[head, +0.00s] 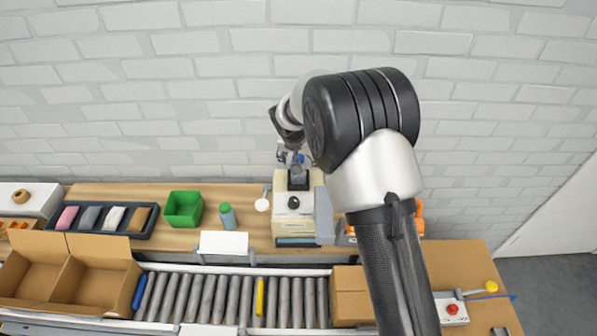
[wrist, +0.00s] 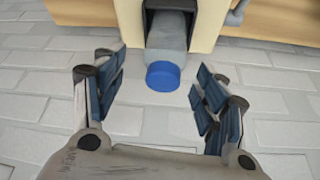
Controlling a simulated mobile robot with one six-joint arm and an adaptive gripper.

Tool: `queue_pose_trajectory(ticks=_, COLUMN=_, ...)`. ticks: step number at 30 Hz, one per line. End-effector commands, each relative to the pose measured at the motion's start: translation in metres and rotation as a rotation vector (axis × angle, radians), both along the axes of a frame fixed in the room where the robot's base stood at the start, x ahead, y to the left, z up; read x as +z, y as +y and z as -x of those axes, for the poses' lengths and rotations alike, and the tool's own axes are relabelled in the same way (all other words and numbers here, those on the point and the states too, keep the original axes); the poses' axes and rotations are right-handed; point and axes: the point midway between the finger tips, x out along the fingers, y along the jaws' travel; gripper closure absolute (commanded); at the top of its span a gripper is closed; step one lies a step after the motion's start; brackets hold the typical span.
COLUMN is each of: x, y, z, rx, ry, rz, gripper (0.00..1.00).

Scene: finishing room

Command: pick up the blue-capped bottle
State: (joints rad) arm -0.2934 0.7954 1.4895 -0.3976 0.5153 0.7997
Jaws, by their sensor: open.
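The blue-capped bottle (wrist: 168,38) shows in the wrist view, with its blue cap (wrist: 163,76) toward me and its grey body reaching into a dark opening in a beige housing. My gripper (wrist: 160,82) is open, with one blue-padded finger on each side of the cap and clear gaps between. In the head view my gripper (head: 291,157) is small, above the back of a beige machine (head: 294,226) on the wooden bench. I cannot clearly make out the bottle there, as the gripper and machine crowd that spot.
A green-capped bottle (head: 228,217), a green bin (head: 183,209) and a dark tray (head: 102,220) of coloured blocks stand left of the machine. A roller conveyor (head: 205,297) runs in front, with open cardboard boxes (head: 92,272) at its left. A brick wall (head: 200,100) rises behind.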

Motion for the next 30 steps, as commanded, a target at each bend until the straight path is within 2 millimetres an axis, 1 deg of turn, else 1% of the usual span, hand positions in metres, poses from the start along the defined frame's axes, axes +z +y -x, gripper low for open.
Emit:
queue_pose_trajectory(ticks=5, x=-0.01, y=-0.001, z=-0.005, rx=0.0, ry=0.0, rz=0.0, gripper=0.34)
queue_pose_trajectory(ticks=12, x=-0.041, y=0.0, z=-0.023, rx=-0.001, ry=0.0, rz=0.0, gripper=0.34)
queue_pose_trajectory(ticks=15, x=-0.049, y=-0.001, z=-0.027, rx=-0.001, ry=-0.001, rz=0.0, gripper=0.34)
queue_pose_trajectory(ticks=23, x=-0.05, y=-0.001, z=-0.028, rx=0.0, ry=-0.002, rz=-0.001, gripper=0.34)
queue_pose_trajectory(ticks=30, x=-0.05, y=-0.001, z=-0.028, rx=0.0, ry=-0.001, rz=-0.001, gripper=0.49)
